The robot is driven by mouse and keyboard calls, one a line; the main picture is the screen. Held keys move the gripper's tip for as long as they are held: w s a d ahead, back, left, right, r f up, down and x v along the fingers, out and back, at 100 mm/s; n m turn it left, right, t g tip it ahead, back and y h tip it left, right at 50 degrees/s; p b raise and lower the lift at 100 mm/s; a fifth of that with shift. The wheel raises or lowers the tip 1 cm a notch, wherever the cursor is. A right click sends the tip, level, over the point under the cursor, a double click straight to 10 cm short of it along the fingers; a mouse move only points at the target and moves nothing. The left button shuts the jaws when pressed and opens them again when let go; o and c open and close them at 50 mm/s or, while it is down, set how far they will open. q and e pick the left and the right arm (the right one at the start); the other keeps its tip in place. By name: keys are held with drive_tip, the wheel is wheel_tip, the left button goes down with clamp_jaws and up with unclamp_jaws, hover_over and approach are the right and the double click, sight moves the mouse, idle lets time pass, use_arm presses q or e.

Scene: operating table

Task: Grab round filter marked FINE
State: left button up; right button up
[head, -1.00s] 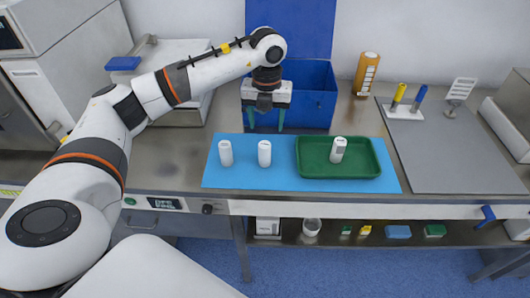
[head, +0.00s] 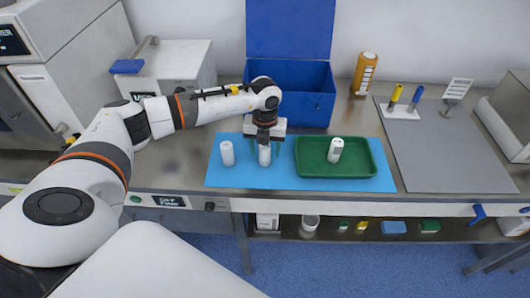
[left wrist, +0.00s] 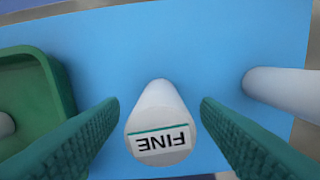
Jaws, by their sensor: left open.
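The round white filter marked FINE (left wrist: 160,120) stands upright on the blue mat (left wrist: 170,40); its label reads upside down in the left wrist view. In the head view this filter (head: 264,157) is under my left gripper (head: 264,155). The gripper's green fingers are open on either side of it, with gaps showing between fingers and filter in the left wrist view. Another white filter (head: 227,153) stands on the mat to the left. A third white piece (head: 335,150) stands in the green tray (head: 375,180). My right gripper is not in view.
An open blue box (head: 310,105) stands behind the mat. White equipment stands at the left. The mat's front strip is clear.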

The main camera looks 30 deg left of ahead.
use_arm(q)
drive_tip(key=c, duration=1.1)
drive_tip(key=shift+r, duration=0.1)
